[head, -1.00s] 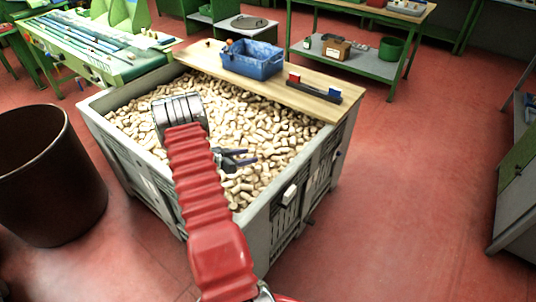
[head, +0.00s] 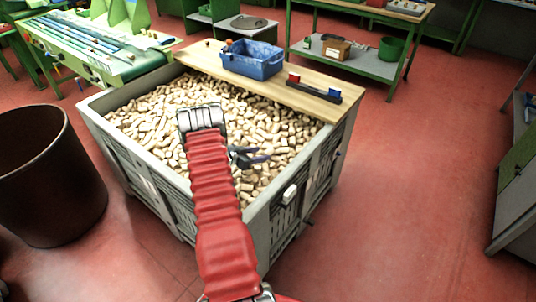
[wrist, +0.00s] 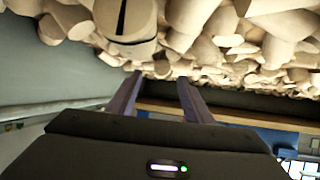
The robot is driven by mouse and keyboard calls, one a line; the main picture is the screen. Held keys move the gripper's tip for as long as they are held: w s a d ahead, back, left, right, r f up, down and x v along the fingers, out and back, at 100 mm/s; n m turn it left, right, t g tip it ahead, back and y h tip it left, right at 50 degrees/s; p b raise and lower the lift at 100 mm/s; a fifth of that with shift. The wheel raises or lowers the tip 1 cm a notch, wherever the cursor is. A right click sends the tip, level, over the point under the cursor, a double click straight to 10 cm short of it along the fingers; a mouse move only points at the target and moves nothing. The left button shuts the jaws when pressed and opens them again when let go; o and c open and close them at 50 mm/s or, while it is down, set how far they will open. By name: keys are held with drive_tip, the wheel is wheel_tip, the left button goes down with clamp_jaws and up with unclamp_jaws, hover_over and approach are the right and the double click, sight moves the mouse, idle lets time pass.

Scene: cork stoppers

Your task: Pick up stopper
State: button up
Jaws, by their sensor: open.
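Many pale cork stoppers (head: 275,130) fill a large grey crate (head: 152,184) in the head view. My gripper (head: 257,156) is over the stoppers, right of my red arm and toward the crate's right side. In the wrist view my gripper (wrist: 158,92) has its two dark fingers apart, with nothing between them. Stoppers crowd the top of that view, close to the fingertips. One larger stopper (wrist: 125,18) with a dark line lies just past the left finger. My arm hides part of the pile in the head view.
A wooden board (head: 310,104) lies across the crate's back, bearing a blue bin (head: 252,62) and a dark holder with red and blue ends (head: 313,90). A brown barrel (head: 48,175) stands at left.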

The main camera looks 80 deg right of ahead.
sight(265, 152)
drive_tip(key=shift+w+x, duration=0.1)
drive_tip(key=shift+x, duration=1.1)
drive_tip(key=shift+w+x, duration=0.15)
drive_tip(key=shift+x, duration=1.05)
drive_tip(key=shift+d+f, duration=0.1)
drive_tip(key=shift+c, duration=0.3)
drive_tip(key=c, duration=1.1)
